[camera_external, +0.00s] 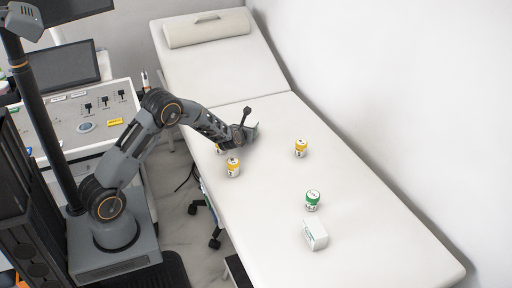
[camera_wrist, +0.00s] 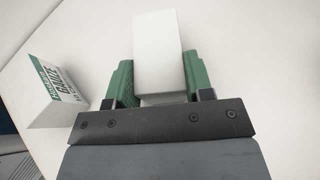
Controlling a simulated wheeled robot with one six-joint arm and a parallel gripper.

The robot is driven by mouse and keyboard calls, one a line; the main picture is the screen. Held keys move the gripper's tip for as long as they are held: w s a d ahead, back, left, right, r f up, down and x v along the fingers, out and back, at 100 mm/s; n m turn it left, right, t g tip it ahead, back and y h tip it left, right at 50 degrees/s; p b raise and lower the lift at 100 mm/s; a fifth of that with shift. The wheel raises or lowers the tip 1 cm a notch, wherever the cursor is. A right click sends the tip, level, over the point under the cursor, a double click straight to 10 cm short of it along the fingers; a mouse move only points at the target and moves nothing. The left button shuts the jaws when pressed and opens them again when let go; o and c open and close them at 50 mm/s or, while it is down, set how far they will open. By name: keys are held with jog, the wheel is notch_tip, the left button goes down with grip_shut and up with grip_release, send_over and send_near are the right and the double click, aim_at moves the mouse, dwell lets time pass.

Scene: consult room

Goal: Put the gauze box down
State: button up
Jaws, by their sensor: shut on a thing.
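My gripper (camera_external: 250,131) is over the middle of the couch. In the wrist view its green fingers (camera_wrist: 153,83) are shut on a plain white box (camera_wrist: 157,50), likely a gauze box; no print shows on its visible faces. In the outside view the held box is small and partly hidden by the gripper. I cannot tell whether it touches the couch. Another white box with a green label reading "GAUZE" (camera_wrist: 52,90) stands left of my gripper in the wrist view, apart from it. A white box (camera_external: 315,235) also stands near the couch's front end.
The white couch (camera_external: 370,225) has a pillow (camera_external: 206,29) at its far end. A yellow-capped bottle (camera_external: 233,167) and a partly hidden one (camera_external: 219,148) stand near my gripper. Another yellow-capped bottle (camera_external: 301,148) and a green-capped one (camera_external: 312,200) stand to the right, with bare surface between.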

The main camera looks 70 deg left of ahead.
jog(key=o, duration=0.9)
